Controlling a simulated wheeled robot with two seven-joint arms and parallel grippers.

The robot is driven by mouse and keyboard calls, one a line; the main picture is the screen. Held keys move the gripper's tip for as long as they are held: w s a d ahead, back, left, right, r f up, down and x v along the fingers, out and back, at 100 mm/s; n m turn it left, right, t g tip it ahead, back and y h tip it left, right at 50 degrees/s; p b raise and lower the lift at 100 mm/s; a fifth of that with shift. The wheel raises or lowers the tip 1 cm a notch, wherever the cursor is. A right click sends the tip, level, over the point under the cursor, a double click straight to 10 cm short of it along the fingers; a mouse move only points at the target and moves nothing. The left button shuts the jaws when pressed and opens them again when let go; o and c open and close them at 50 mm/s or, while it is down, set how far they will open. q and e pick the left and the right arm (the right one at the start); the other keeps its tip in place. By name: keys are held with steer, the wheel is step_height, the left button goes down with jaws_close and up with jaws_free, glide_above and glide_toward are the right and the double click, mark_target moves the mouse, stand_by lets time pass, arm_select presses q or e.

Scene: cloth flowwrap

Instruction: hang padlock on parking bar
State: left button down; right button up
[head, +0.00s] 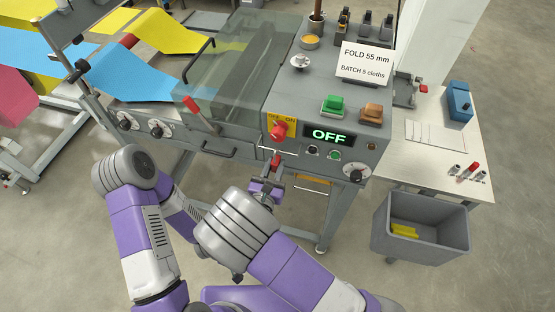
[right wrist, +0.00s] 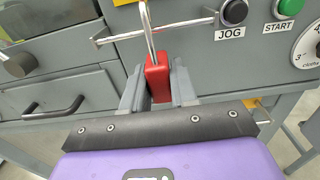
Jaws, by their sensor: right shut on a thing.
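My right gripper (head: 275,172) is shut on a red padlock (head: 277,159) in front of the machine's panel. In the right wrist view, the padlock body (right wrist: 158,77) is upright between the fingers (right wrist: 158,90), with its metal shackle (right wrist: 147,28) pointing up. The thin metal parking bar (right wrist: 120,37) sticks out from the panel below the red switch. The shackle overlaps the bar in this view; I cannot tell whether it is around it or in front of it. My left arm is at the left of the head view; its gripper does not show.
The red main switch (head: 279,130) sits just above the padlock, beside the lit OFF display (head: 328,135). JOG (right wrist: 233,12) and START (right wrist: 289,7) buttons are to the right. A drawer handle (head: 219,151) is at the left. A grey bin (head: 420,240) stands at the right.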

steer(key=shift+v, duration=2.7)
